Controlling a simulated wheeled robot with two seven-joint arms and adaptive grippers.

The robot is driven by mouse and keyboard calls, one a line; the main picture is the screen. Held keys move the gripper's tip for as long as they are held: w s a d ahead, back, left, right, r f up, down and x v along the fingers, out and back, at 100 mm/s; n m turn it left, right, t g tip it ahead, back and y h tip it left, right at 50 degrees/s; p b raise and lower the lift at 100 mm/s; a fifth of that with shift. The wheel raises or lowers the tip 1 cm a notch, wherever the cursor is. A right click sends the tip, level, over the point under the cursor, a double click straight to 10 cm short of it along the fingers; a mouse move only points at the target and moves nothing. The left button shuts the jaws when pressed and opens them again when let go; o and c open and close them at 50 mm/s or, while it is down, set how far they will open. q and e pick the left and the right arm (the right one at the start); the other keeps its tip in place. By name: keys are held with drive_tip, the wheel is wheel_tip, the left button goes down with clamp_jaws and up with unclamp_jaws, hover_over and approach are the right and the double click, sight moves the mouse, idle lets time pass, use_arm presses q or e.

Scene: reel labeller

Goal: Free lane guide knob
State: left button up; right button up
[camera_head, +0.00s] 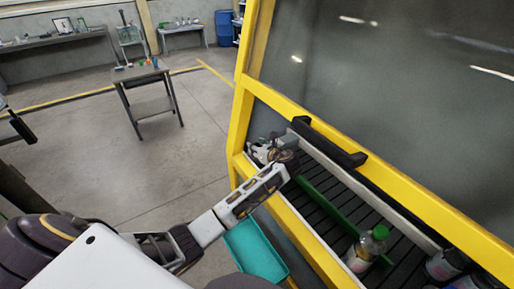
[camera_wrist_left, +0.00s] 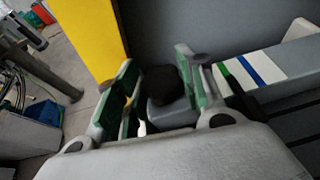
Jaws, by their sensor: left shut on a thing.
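My left gripper (camera_head: 283,157) reaches over the yellow frame to the near left end of the machine's conveyor. In the left wrist view, its two green-padded fingers (camera_wrist_left: 158,92) stand on either side of a black knob (camera_wrist_left: 162,86) and are shut on it. The knob sits on a grey block (camera_wrist_left: 172,115). In the head view the gripper hides the knob. A long dark green lane guide (camera_head: 326,206) runs along the dark slatted conveyor (camera_head: 335,198) away from the gripper. My right gripper is not in view.
A yellow frame (camera_head: 240,120) with a dark window and a black handle (camera_head: 330,143) rises close beside the gripper. A teal tray (camera_head: 256,250) lies below the arm.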

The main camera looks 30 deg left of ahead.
use_arm(q)
drive_tip(key=shift+w+d+n+g+y, duration=0.1)
drive_tip(key=shift+n+g+y, duration=0.3)
drive_tip(key=shift+n+g, duration=0.55)
drive_tip(key=shift+w+d+n+g+y, duration=0.1)
drive_tip(key=shift+n+g+y, duration=0.3)
drive_tip(key=shift+n+g, duration=0.55)
drive_tip(key=shift+n+g+y, duration=0.3)
drive_tip(key=shift+n+g, duration=0.6)
drive_tip(key=shift+g, duration=0.3)
drive_tip(key=shift+w+n+g, duration=0.1)
drive_tip(key=shift+n+g, duration=0.3)
drive_tip(key=shift+g, duration=0.1)
drive_tip(key=shift+n+g+b, duration=0.55)
drive_tip(key=shift+n+g, duration=0.25)
drive_tip(key=shift+g, duration=0.1)
drive_tip(key=shift+w+a+f+n+g+h+b, duration=0.1)
drive_tip(key=shift+n+g+h+b, duration=0.2)
drive_tip(key=shift+n+g, duration=0.45)
drive_tip(key=shift+w+n+g+h+b, duration=0.1)
drive_tip(key=shift+n+g+b, duration=0.3)
drive_tip(key=shift+n+g, duration=0.35)
drive_tip(key=shift+s, duration=0.1)
drive_tip(key=o, duration=0.7)
drive_tip(key=shift+o, duration=0.2)
drive_tip(key=shift+r, duration=0.25)
